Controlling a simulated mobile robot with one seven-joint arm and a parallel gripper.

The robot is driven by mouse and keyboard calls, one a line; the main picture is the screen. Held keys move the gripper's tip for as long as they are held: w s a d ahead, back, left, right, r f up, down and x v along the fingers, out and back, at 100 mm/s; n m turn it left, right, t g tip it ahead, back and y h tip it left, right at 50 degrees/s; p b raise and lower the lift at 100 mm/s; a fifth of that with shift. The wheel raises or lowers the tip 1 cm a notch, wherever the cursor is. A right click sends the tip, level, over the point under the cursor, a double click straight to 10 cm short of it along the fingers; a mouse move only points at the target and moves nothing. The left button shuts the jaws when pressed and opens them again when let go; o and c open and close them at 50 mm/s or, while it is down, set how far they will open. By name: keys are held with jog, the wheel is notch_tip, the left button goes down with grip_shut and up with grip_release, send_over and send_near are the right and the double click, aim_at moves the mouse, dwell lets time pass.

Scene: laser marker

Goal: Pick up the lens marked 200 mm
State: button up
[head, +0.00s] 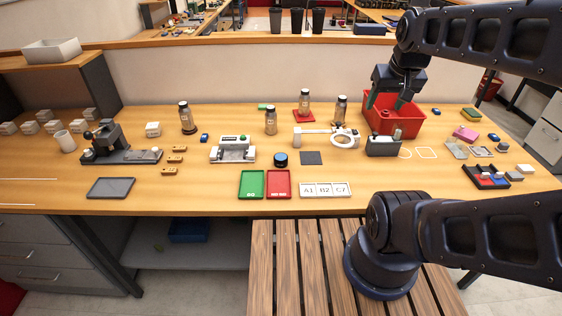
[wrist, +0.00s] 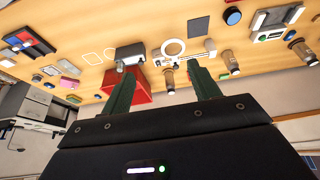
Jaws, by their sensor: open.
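No marking reading 200 mm is legible in either view, so I cannot tell which thing is that lens. Several upright glass-and-metal cylinders with dark tops stand on the bench: one at the left (head: 188,119), one in the middle (head: 270,122), one on a red pad (head: 303,104) and one farther right (head: 340,110). A white ring on an arm (head: 343,140) lies in front of the right one. My gripper (head: 385,101) is open and empty, above the red bin at the right. Its green fingers (wrist: 163,66) are spread apart in the wrist view.
The red bin (head: 412,124) stands below my gripper, with a dark grey block (head: 383,147) in front. A green tray (head: 252,184), a red tray (head: 279,184) and a label plate (head: 326,190) line the front edge. A dark press (head: 119,150) stands left.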

jog(key=shift+w, duration=0.1)
jog(key=n+g+h, duration=0.1)
jog(key=n+g, duration=0.4)
jog(key=n, duration=1.3)
send_over(281, 157)
jog(key=a, duration=0.2)
notch_tip(281, 157, down, 23)
jog(key=f, duration=0.3)
jog(key=d+f, duration=0.1)
jog(key=f, duration=0.2)
jog(key=d+f, duration=0.1)
jog(key=f, duration=0.3)
jog(key=shift+w, duration=0.1)
jog(key=c, duration=0.8)
